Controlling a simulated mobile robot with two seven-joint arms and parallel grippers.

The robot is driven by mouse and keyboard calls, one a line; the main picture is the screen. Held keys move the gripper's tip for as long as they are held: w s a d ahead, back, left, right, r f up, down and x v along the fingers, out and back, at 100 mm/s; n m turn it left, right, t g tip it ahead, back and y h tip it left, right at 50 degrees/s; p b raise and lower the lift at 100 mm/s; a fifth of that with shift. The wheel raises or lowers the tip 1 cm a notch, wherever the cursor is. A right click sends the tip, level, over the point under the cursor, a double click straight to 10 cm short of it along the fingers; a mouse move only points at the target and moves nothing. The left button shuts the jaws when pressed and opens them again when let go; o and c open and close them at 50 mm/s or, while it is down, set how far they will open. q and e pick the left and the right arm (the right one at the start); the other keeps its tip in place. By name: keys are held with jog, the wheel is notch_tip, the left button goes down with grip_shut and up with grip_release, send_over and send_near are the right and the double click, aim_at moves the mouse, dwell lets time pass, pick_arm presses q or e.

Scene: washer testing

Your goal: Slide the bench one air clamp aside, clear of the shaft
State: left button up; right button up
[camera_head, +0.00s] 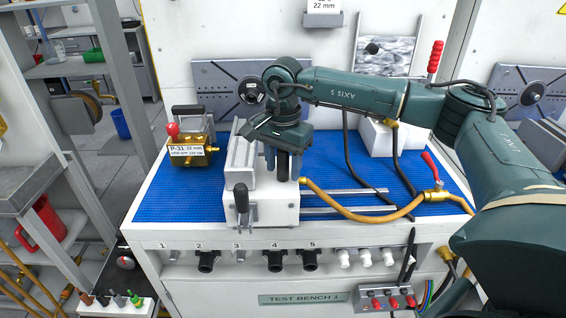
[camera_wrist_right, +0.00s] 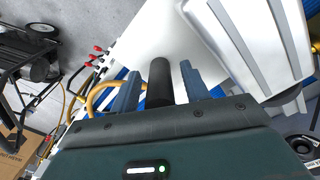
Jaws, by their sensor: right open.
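The air clamp (camera_head: 262,210) is a white block at the middle of bench one, with a black lever on its front and a yellow hose at its right side. My right gripper (camera_head: 283,160) points down over its right part. In the right wrist view, the open fingers (camera_wrist_right: 160,88) stand on either side of a black upright grip (camera_wrist_right: 158,75), with gaps visible. The clamp's white ribbed part (camera_wrist_right: 250,35) lies to the right there. I cannot make out the shaft for sure; my arm covers part of the bench back. My left gripper is not in view.
Two metal rails (camera_head: 345,209) run right from the clamp over the blue mat (camera_head: 330,180). A brass pump labelled P-31 (camera_head: 190,152) stands left of the clamp.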

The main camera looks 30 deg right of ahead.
jog(key=shift+c, duration=0.3)
grip_shut()
dwell(0.3)
